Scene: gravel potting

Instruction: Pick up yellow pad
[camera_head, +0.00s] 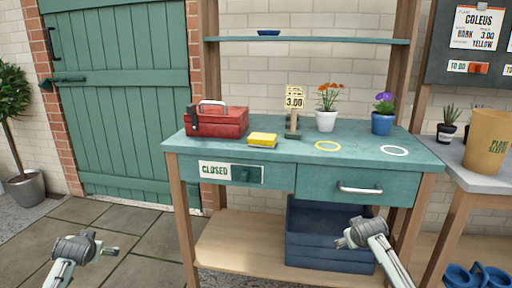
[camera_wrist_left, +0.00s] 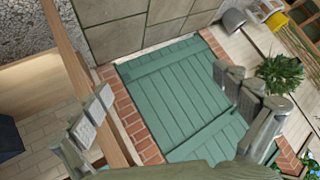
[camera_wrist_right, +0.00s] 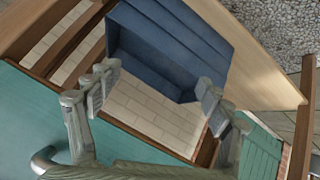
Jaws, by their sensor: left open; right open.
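The yellow pad (camera_head: 262,139) lies flat on the green bench top, near its front edge and just right of the red toolbox. My left gripper (camera_head: 98,245) is low at the left in the head view, in front of the bench and well away from the pad; its fingers (camera_wrist_left: 170,105) are apart and empty in the left wrist view. My right gripper (camera_head: 345,238) is below the bench top in front of the blue crate; its fingers (camera_wrist_right: 156,88) are apart and empty in the right wrist view. The pad is not visible in either wrist view.
The red toolbox (camera_head: 216,122), price sign (camera_head: 294,100), orange-flower pot (camera_head: 326,121) and purple-flower pot (camera_head: 383,123) stand on the bench. Yellow (camera_head: 328,146) and white (camera_head: 394,150) rings lie at right. A drawer handle (camera_head: 360,188) protrudes in front. The blue crate (camera_head: 325,256) sits on the lower shelf.

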